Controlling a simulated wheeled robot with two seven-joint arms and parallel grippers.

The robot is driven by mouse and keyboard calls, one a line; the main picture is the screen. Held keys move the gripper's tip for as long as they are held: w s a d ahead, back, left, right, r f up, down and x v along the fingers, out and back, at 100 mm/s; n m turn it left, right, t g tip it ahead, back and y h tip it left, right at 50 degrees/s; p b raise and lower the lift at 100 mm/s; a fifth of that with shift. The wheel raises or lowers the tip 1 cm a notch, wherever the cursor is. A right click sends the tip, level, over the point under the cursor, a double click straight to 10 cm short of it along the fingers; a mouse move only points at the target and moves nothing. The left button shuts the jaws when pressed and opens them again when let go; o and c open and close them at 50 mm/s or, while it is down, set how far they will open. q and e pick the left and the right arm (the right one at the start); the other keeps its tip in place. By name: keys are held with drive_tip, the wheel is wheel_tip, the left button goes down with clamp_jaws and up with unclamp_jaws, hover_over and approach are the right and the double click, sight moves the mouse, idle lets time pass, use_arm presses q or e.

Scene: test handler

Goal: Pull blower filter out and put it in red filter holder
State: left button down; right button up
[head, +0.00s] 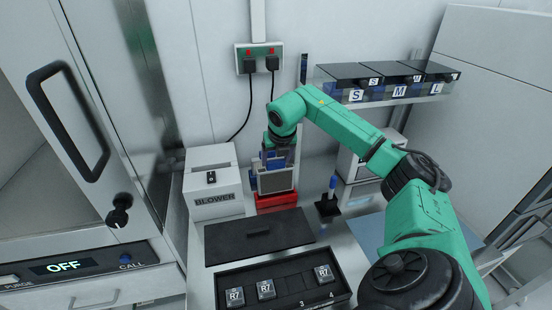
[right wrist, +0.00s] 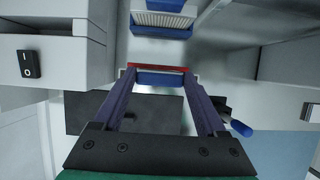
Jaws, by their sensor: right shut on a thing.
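My right gripper (head: 275,160) points down just right of the blower box (head: 213,198). Its two fingers (right wrist: 158,76) are shut on a blue-edged filter, whose blue edge (right wrist: 160,79) shows between the fingertips in the right wrist view. In the head view a grey filter panel (head: 275,181) with blue parts stands below the gripper, directly over the red filter holder (head: 277,200). A red strip of the holder (right wrist: 160,67) shows by the fingertips. I cannot tell whether the filter is fully seated. A blue-framed pleated filter (right wrist: 160,20) shows beyond the fingertips. My left gripper is out of view.
A dark lid or plate (head: 258,240) and a black tray (head: 283,278) with several R7 blocks lie in front. A small black stand with a blue-topped item (head: 331,188) is close on the right. S, M, L bins (head: 385,80) sit on a shelf at back right.

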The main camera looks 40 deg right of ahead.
sight(276, 169)
drive_tip(key=shift+f+b, duration=1.75)
drive_tip(key=shift+f, duration=0.55)
drive_tip(key=o, duration=1.4)
drive_tip(key=shift+r, duration=0.1)
drive_tip(key=shift+s+r, duration=0.15)
drive_tip(key=shift+r, duration=0.15)
drive_tip(key=b+v, duration=0.1)
drive_tip(key=v, duration=1.2)
drive_tip(key=shift+r, duration=0.3)
drive_tip(key=shift+s+a, duration=0.15)
drive_tip(key=shift+a, duration=0.05)
